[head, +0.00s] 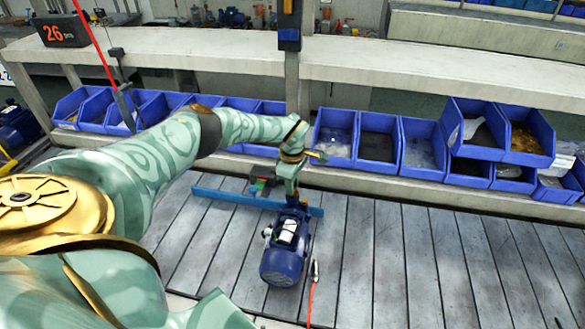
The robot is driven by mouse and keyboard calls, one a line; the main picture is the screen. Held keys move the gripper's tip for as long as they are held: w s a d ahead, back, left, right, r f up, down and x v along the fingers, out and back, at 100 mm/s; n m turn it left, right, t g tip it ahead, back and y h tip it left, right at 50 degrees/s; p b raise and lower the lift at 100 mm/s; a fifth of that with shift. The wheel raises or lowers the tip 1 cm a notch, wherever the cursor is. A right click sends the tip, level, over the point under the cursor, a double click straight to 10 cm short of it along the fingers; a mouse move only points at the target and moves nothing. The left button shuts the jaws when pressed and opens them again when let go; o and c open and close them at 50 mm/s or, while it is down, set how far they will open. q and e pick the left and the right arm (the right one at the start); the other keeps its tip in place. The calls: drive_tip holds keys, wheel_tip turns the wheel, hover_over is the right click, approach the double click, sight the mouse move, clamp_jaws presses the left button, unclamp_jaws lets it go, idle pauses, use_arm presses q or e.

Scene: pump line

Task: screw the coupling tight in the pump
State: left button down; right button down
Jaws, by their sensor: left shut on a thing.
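The blue pump (283,262) lies on the grey slatted line, with a white part (287,231) on its upper side. My left gripper (292,197) reaches down at the far end of the pump, in front of the blue rail. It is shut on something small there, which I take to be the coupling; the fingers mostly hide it. I cannot tell how deep the coupling sits in the pump. My right gripper is not in view.
A blue rail (240,199) lies across the slats behind the pump. A small tool on a red cord (314,273) lies right of it. Blue bins (378,147) line the shelf behind. The right slats are clear.

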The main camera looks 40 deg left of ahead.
use_arm(q)
drive_tip(key=shift+f+m+b, duration=0.15)
drive_tip(key=shift+m+b, duration=0.35)
drive_tip(key=shift+m, duration=1.1)
drive_tip(key=shift+m+b, duration=0.5)
drive_tip(key=shift+m, duration=1.3)
